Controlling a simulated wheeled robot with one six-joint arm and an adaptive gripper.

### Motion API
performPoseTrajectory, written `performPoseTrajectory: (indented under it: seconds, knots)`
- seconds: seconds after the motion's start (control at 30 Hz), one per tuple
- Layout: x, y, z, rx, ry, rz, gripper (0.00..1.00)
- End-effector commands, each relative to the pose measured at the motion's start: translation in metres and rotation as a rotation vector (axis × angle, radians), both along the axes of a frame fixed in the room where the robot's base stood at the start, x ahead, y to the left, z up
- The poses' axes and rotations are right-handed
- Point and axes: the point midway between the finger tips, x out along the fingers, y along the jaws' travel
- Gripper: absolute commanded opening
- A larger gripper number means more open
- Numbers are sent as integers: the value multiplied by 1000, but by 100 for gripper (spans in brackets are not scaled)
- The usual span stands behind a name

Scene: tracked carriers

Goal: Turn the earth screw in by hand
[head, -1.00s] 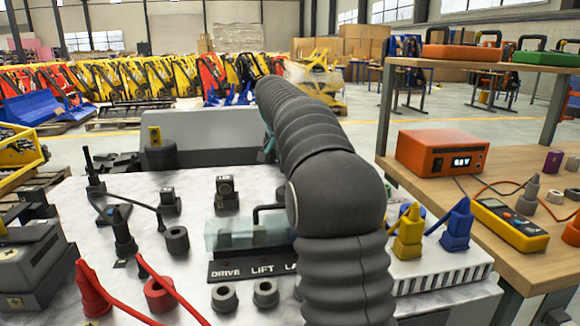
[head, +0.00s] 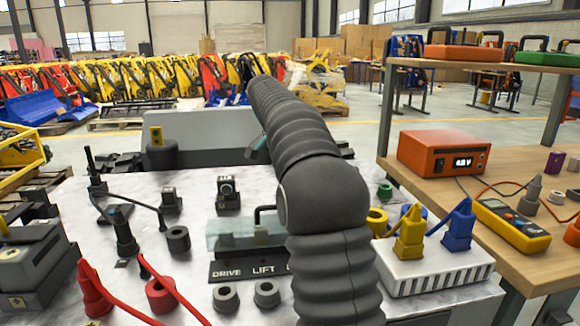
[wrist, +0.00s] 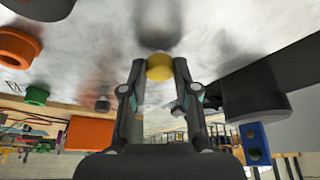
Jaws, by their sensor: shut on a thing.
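In the wrist view my gripper (wrist: 158,72) has its two fingers closed on a yellow round knob (wrist: 160,66), which looks like the head of the earth screw. Above it in that view is a pale, blurred, mottled surface, with a dark rounded shape close to the knob. I cannot tell how deep the screw sits, as its shank is hidden. In the head view my arm reaches away over the marbled bench top. Only a small dark and teal part of my gripper (head: 256,146) shows at its far end, beside a grey block (head: 205,132); the screw is hidden there.
A panel marked DRIVE and LIFT (head: 240,268) stands left of my arm. Red cables (head: 165,295) and black fittings (head: 123,232) crowd the left. A white ribbed block (head: 440,272) with yellow and blue plugs is to the right. A wooden bench holds an orange meter (head: 440,153).

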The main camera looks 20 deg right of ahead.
Motion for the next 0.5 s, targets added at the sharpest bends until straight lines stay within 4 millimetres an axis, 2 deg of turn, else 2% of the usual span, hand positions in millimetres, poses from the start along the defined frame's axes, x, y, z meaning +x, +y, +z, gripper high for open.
performPoseTrajectory:
  seconds: [0.1,0.13,0.2,0.5]
  knots:
    - [1,0,1,-1,-4,2,0]
    - [1,0,1,-1,-4,2,37]
    - [1,0,1,-1,-4,2,55]
    - [0,0,1,0,-2,1,55]
